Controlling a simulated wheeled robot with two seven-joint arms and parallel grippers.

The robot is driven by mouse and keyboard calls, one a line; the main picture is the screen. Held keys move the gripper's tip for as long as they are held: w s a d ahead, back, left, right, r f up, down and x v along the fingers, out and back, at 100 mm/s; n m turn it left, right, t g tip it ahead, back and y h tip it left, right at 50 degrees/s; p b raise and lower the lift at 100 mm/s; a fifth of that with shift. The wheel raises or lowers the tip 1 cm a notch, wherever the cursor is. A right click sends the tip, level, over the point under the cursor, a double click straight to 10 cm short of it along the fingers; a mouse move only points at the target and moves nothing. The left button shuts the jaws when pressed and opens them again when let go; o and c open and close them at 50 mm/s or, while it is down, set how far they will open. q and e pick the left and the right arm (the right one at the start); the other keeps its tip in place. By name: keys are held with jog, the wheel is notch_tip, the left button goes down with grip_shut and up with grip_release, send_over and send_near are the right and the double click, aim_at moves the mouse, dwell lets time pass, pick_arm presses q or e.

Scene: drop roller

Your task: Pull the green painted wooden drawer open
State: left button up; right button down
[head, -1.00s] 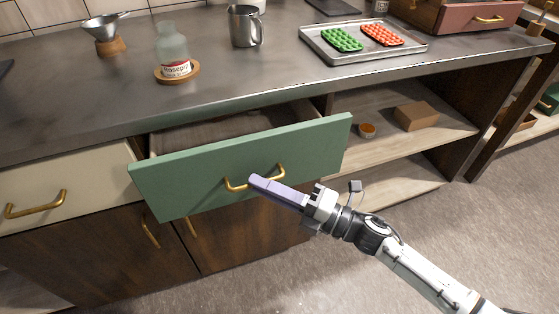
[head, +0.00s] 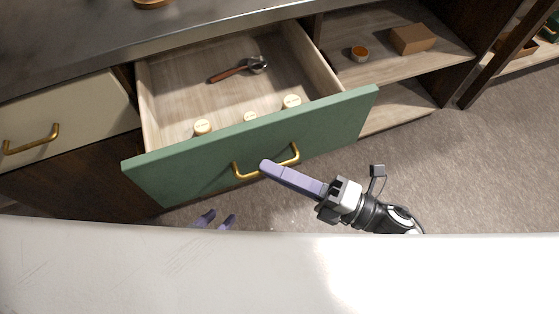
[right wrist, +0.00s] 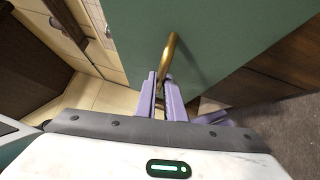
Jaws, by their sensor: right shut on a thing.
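The green drawer (head: 330,121) stands pulled well out from the counter, its inside open to view in the head view. Its brass handle (head: 246,174) is on the middle of the front, and the handle also shows in the right wrist view (right wrist: 170,55). My right gripper (head: 268,166) has its purple fingers shut on the handle. The wrist view shows the handle between the fingers (right wrist: 163,90). My left gripper (head: 215,219) shows only its two purple fingertips, spread apart and empty, below the drawer front; the rest is hidden behind a white surface.
The drawer holds a wood-handled metal tool (head: 240,69) and several cream-lidded jars (head: 291,101). A cream drawer (head: 75,120) is shut at left. A box (head: 411,39) and small jar (head: 359,53) stand on the right shelf. Floor at right is clear.

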jog(key=c, duration=1.8)
grip_release()
jog(key=shift+c, duration=0.2)
jog(key=v, duration=1)
jog(key=shift+d+b, duration=0.2)
jog(key=shift+b, duration=0.2)
